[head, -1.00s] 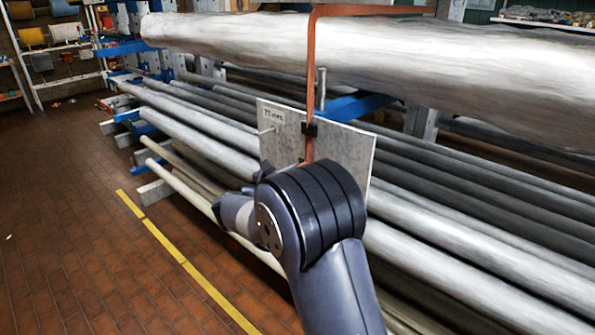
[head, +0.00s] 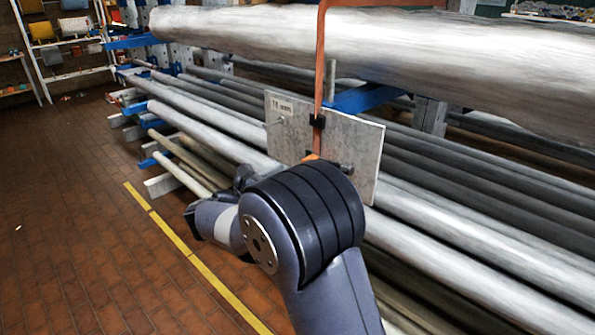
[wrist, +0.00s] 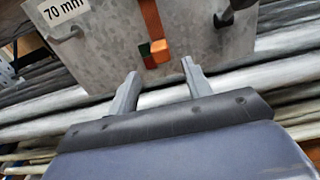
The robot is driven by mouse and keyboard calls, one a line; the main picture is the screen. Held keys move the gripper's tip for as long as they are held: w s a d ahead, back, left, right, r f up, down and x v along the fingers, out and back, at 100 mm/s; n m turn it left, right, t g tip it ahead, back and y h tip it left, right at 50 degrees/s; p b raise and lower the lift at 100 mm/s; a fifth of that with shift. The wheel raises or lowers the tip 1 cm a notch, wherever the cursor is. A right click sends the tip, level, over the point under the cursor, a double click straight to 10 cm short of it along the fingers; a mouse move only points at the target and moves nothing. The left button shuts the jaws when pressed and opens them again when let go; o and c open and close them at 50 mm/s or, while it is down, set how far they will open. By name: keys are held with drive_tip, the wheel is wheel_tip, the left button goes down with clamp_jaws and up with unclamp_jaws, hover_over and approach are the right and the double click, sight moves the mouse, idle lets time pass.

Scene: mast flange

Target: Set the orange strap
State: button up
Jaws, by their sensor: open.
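The orange strap (head: 320,70) hangs from the big upper pipe, passes a black buckle (head: 317,121) and runs down in front of a grey metal plate (head: 362,145). In the wrist view the strap (wrist: 152,20) ends low on the plate (wrist: 110,45), with a small green piece and a red-orange piece at its end (wrist: 157,50). My gripper (wrist: 160,82) is open and empty, its two fingers spread just below the strap's end, apart from it. In the head view my arm hides the fingers and the strap's lowest part.
Dark pegs stick out from the plate at left (wrist: 64,28) and right (wrist: 234,12); a label (wrist: 62,10) reads 70 mm. The big pipe (head: 420,50) lies above, and several long pipes (head: 450,240) lie behind and below. Floor at left (head: 80,240) is clear past a yellow line (head: 190,255).

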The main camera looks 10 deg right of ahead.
drive_tip(key=shift+v, duration=1.65)
drive_tip(key=shift+d, duration=0.15)
drive_tip(key=p, duration=0.1)
approach(317, 141)
drive_tip(key=w+d+f, duration=0.3)
drive_tip(key=d+f, duration=0.1)
drive_tip(key=f, duration=0.1)
drive_tip(key=shift+w+d+r+p, duration=0.4)
drive_tip(key=shift+d, duration=0.05)
wheel_tip(317, 141, up, 3)
drive_tip(key=shift+s+a+f+p, duration=0.1)
drive_tip(key=shift+a+p, duration=0.05)
drive_tip(key=shift+p, duration=0.6)
drive_tip(key=shift+r, duration=0.75)
